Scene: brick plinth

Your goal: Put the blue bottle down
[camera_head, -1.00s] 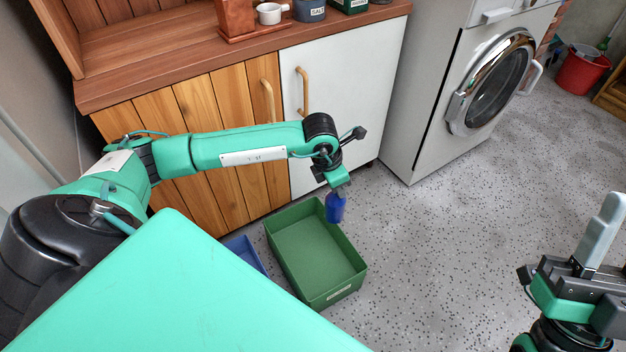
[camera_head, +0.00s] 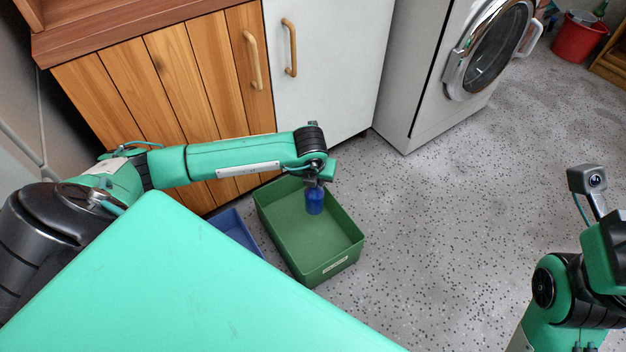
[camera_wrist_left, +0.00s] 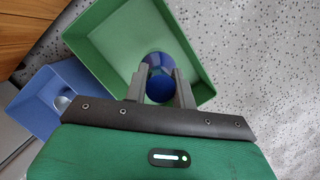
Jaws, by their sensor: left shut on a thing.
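The blue bottle (camera_head: 314,201) hangs upright below my left gripper (camera_head: 315,182), over the far part of the green crate (camera_head: 335,258). In the left wrist view my left gripper (camera_wrist_left: 160,88) is shut on the blue bottle (camera_wrist_left: 159,87), with one finger on each side. The green crate (camera_wrist_left: 96,50) lies beneath it there. I cannot tell whether the bottle touches the crate floor. My right arm is at the right edge of the head view; its fingers are not visible.
A blue crate (camera_head: 236,231) stands left of the green crate and shows a small round pale thing (camera_wrist_left: 62,103) inside. A wooden cabinet (camera_head: 170,95), a white door (camera_head: 330,65) and a washing machine (camera_head: 440,75) stand behind. The speckled floor (camera_head: 430,220) to the right is clear.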

